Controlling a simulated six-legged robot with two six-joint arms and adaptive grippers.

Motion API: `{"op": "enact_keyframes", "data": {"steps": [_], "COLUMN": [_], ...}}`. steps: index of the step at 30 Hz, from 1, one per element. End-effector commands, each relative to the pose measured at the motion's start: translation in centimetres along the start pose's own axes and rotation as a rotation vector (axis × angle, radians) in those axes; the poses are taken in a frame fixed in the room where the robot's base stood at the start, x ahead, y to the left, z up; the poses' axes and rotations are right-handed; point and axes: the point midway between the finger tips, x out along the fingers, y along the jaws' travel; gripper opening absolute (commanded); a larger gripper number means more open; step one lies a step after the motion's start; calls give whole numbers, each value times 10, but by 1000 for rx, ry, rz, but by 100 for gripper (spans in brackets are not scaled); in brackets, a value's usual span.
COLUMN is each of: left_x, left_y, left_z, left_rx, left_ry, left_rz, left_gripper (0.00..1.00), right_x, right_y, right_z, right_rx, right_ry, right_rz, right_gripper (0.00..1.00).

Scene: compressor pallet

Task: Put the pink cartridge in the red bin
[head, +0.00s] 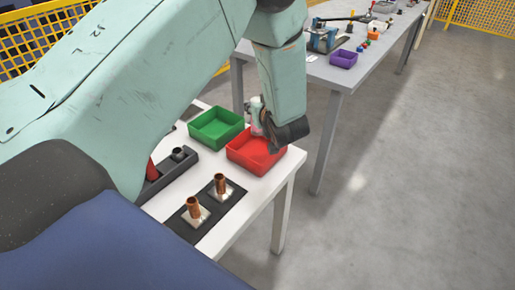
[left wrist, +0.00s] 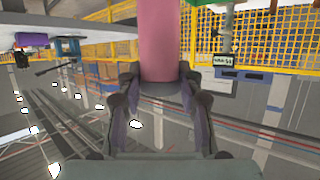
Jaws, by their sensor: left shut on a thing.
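The pink cartridge (left wrist: 159,45) stands between the fingers of my left gripper (left wrist: 160,95) in the left wrist view, and the gripper is shut on it. In the head view a small pink part of the cartridge (head: 257,129) shows beside my left gripper (head: 268,135); most of it is hidden behind the gripper. The gripper is at the red bin (head: 245,157), over its right back part. The exact height above the bin floor is hard to tell. The bin looks empty where its inside shows. My right gripper is not in view.
A green bin (head: 215,128) stands left of the red bin on the white table (head: 262,188). Two copper-coloured cylinders (head: 195,207) stand on pale pads on a dark mat. A grey holder (head: 175,168) lies at the left. A grey bench with a purple bin (head: 343,60) is behind.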

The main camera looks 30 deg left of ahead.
Motion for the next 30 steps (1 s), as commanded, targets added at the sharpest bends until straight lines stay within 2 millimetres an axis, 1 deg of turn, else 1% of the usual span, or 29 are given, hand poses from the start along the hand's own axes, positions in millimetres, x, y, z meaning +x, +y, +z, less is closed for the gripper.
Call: {"op": "enact_keyframes", "data": {"steps": [1,3,6,9,14,20,22,30], "left_x": [4,9,16,19,23,33,34,34], "left_y": [-1,-1,-1,-1,-1,-1,-1,-1], "left_z": [12,26,41,49,58,84,88,88], "left_rx": [3,3,3,2,1,2,1,1], "left_ry": [-2,-4,-2,-1,-1,-2,-1,-1], "left_rz": [-2,-2,-1,0,0,0,0,1], "left_gripper": [1,1,1,1,1,1,1,1], "right_x": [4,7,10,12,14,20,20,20], "right_y": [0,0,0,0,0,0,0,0], "right_z": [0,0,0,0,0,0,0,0], "right_rx": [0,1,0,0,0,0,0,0], "right_ry": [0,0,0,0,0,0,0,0], "right_rz": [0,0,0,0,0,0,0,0], "right_gripper": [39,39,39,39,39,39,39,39]}}
